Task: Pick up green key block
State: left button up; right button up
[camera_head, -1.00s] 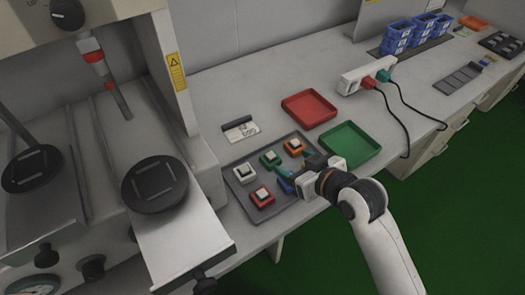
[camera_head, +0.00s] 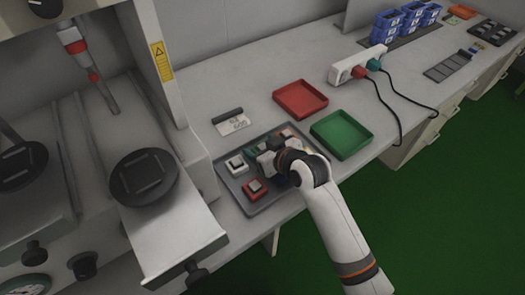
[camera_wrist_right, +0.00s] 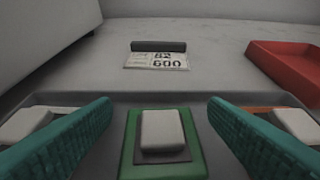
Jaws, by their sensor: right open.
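The green key block (camera_wrist_right: 162,146), a green square base with a pale key cap, sits in the grey tray (camera_head: 234,202). In the right wrist view it lies between the two teal fingers of my right gripper (camera_wrist_right: 160,135), with a gap on each side. My right gripper (camera_head: 262,154) is open and low over the tray. In the head view the gripper and wrist largely hide the green block. My left gripper is not in view.
A white block (camera_head: 236,163) and a red block (camera_head: 255,188) are in the tray. An orange block (camera_wrist_right: 296,122) is right of the fingers. A red tray (camera_head: 300,99) and green tray (camera_head: 342,134) stand nearby. A card (camera_wrist_right: 157,60) lies behind.

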jog(key=c, duration=1.1)
jog(key=shift+r, duration=0.1)
